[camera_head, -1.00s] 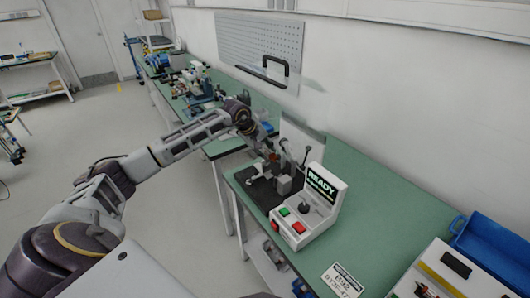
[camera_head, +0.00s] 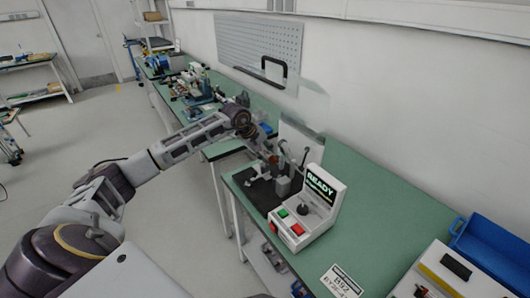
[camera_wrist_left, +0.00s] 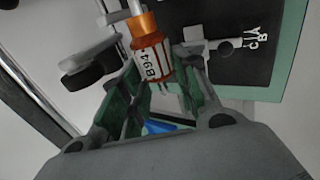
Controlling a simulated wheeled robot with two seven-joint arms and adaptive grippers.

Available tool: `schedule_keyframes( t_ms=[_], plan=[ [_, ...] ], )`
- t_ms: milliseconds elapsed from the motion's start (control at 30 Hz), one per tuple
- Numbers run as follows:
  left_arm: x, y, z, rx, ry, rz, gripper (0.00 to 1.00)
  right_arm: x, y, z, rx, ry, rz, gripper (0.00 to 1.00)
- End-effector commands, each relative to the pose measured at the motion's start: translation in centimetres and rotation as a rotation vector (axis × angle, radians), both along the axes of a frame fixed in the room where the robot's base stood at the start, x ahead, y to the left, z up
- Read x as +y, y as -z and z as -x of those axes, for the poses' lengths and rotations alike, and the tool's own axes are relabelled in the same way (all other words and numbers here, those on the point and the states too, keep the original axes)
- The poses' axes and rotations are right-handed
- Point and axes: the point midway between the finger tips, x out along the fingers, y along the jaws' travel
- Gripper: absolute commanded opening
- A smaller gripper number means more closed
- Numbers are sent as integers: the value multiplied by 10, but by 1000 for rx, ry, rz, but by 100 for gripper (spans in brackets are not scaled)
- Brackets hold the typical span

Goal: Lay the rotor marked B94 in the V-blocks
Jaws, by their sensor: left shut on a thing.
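The rotor marked B94 (camera_wrist_left: 152,57), with orange ends, a white label band and a metal shaft, shows in the left wrist view. My left gripper (camera_head: 266,153) is shut on it; its green-padded fingers show in the wrist view (camera_wrist_left: 160,88). In the head view the gripper is over the rear of the test fixture, and the rotor is too small to make out. Grey blocks (camera_head: 283,186), seemingly the V-blocks, stand on a black mat (camera_head: 263,195). Their grooves cannot be made out. The mat also shows in the wrist view (camera_wrist_left: 225,75). My right gripper is out of view.
A white tester (camera_head: 314,212) with a READY screen and green and red buttons stands beside the mat. A card reading B92 (camera_head: 341,281), a blue bin (camera_head: 490,250) and a white box (camera_head: 450,275) are at right.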

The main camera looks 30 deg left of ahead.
Motion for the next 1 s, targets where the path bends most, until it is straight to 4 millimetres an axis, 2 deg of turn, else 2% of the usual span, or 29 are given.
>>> schedule_keyframes(
  t_ms=[400, 633, 1000],
  plan=[
    [0, 19, 0, 0, -1, -1, 0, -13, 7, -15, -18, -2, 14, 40],
    [0, 28, 0, -1, -1, 0, 0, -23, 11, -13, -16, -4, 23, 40],
    [0, 43, 0, -1, 0, 0, 0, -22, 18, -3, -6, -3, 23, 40]
  ],
)
